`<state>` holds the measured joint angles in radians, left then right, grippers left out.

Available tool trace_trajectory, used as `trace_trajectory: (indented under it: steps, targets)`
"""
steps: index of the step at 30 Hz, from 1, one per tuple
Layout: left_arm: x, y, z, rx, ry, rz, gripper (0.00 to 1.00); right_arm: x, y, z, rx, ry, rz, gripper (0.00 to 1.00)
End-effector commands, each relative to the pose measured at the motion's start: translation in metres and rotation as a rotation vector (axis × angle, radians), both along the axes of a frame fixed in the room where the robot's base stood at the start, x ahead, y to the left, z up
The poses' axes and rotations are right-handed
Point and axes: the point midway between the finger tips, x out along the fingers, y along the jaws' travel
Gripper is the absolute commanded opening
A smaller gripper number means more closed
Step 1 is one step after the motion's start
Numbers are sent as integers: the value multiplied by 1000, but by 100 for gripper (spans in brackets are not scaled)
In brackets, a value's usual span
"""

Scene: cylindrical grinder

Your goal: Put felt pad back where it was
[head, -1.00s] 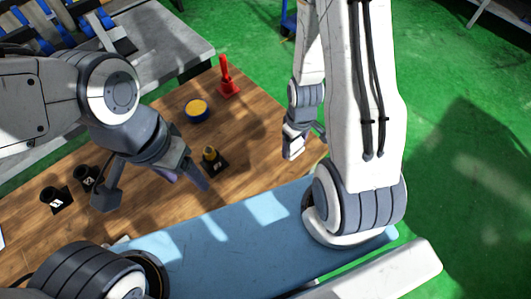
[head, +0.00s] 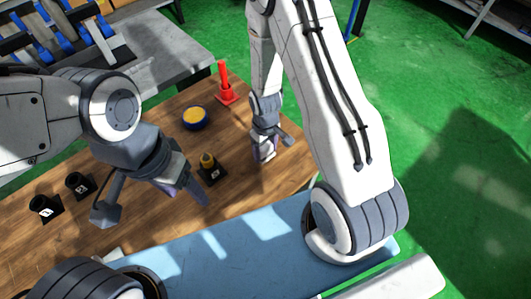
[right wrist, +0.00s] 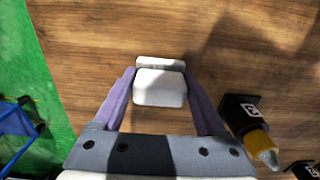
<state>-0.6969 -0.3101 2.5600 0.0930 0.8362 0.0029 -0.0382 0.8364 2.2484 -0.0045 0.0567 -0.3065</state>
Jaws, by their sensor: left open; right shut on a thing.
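In the right wrist view a small white block with rounded edges, the felt pad (right wrist: 160,88), sits between the purple fingers of my right gripper (right wrist: 159,82). The gripper is shut on it, above the wooden table. In the head view my right gripper (head: 264,152) hangs over the right part of the table, and the pad is hard to make out there. My left gripper (head: 183,188) is open and empty over the table's middle, to the left of the right gripper.
A yellow-topped bottle in a black stand (head: 209,170) stands between my grippers; it also shows in the right wrist view (right wrist: 257,145). Two black holders (head: 45,207) (head: 80,184) stand at left.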

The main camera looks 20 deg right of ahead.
Motion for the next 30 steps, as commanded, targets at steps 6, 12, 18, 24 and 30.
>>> trace_trajectory:
  steps: [6, 12, 18, 24, 30]
  targets:
    - [0, 0, 9, 0, 0, 0, 67, -1, 0, -25, 0, 2, 0, 14]
    - [0, 0, 8, 0, 0, -1, 67, 0, 0, -28, 0, -1, 0, 14]
    - [0, 0, 5, 0, 0, -1, 67, 0, 0, -31, 0, -1, 0, 14]
    - [0, 0, 6, 0, 0, 0, 67, 0, 0, -31, 0, 0, 0, 100]
    - [0, 0, 8, 0, 0, -1, 67, 0, 0, -28, 0, -1, 0, 100]
